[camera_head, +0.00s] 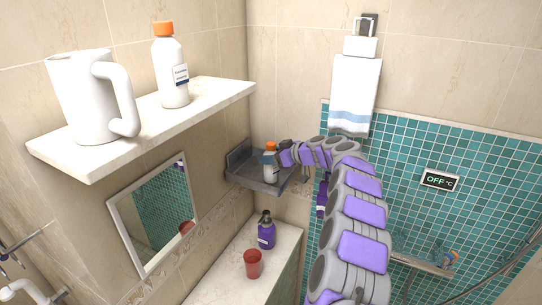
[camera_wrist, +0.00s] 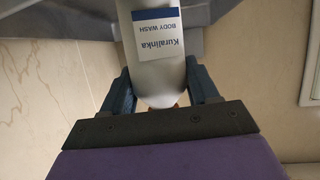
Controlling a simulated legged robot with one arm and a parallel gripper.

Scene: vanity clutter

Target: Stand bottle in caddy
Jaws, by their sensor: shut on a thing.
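A white bottle with an orange cap (camera_head: 269,172) is upright at the grey corner caddy (camera_head: 240,167), inside its outline. My gripper (camera_head: 275,157) reaches in from the right and is shut on this bottle. In the wrist view the bottle (camera_wrist: 160,72) sits between both fingers, its label reading "Kuralinka BODY WASH". Part of the grey caddy (camera_wrist: 215,12) shows behind it. I cannot tell whether the bottle's base touches the caddy floor.
A shelf (camera_head: 215,92) at upper left holds a white mug (camera_head: 88,98) and another orange-capped bottle (camera_head: 171,72). Below, a counter (camera_head: 220,270) carries a purple bottle (camera_head: 266,234) and a red cup (camera_head: 253,264). A towel (camera_head: 355,95) hangs to the right.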

